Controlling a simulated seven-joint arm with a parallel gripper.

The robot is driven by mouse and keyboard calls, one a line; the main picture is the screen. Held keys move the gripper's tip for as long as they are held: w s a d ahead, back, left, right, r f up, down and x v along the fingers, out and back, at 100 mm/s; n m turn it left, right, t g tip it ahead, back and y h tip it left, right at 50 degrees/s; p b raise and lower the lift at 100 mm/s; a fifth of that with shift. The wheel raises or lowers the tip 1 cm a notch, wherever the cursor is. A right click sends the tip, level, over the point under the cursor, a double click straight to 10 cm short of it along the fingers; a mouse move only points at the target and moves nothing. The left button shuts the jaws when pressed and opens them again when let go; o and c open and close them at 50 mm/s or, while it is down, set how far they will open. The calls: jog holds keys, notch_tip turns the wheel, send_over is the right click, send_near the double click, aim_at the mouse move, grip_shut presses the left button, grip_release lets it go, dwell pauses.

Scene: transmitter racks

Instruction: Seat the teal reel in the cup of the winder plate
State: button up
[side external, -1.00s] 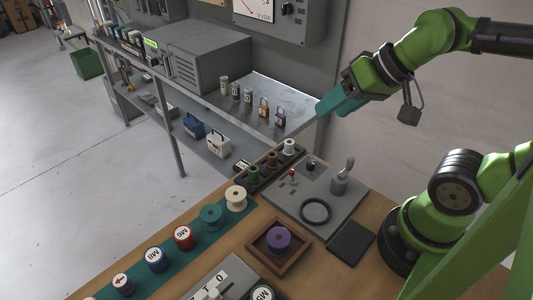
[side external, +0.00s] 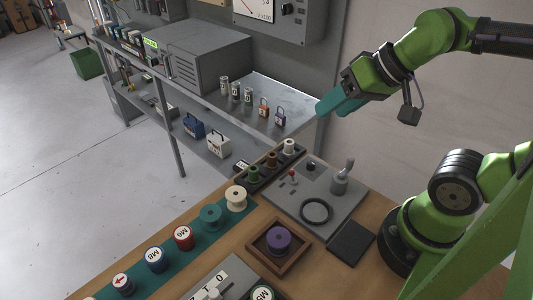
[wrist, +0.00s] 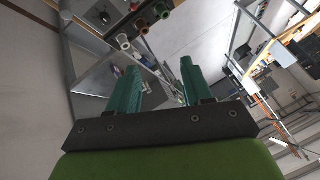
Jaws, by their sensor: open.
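The teal reel (side external: 210,217) stands on the dark green strip on the bench, between a cream reel and a red reel. The grey winder plate (side external: 290,207) lies to its right, with a crank-like handle (side external: 342,178) at its back right. A black ring (side external: 317,211) on the plate looks like the cup's rim, and nothing sits in it. My gripper (side external: 328,108) is high above the bench's back right, away from reel and plate. In the wrist view its teal fingers (wrist: 159,68) are apart with nothing between them.
A purple reel (side external: 279,239) sits in a wooden tray (side external: 258,254) in front of the plate. A dark rack (side external: 271,168) of small spools lies behind the plate. A dark pad (side external: 351,242) is at the plate's right. Padlocks (side external: 264,108) and canisters stand on the grey shelf (side external: 285,92).

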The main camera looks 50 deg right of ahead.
jog(key=o, duration=0.6)
jog(key=shift+a, duration=0.1)
jog(key=n+g+h, duration=0.2)
jog(key=n+g, duration=0.5)
jog(key=n, duration=2.2)
send_over(211, 213)
notch_tip(211, 213, down, 8)
jog(key=f, duration=1)
jog(key=shift+s+a+f, duration=0.1)
jog(key=shift+s, duration=0.1)
jog(key=shift+w+f, duration=0.15)
jog(key=shift+f, duration=1.35)
jog(key=shift+w+f, duration=0.1)
jog(key=shift+f, duration=1.4)
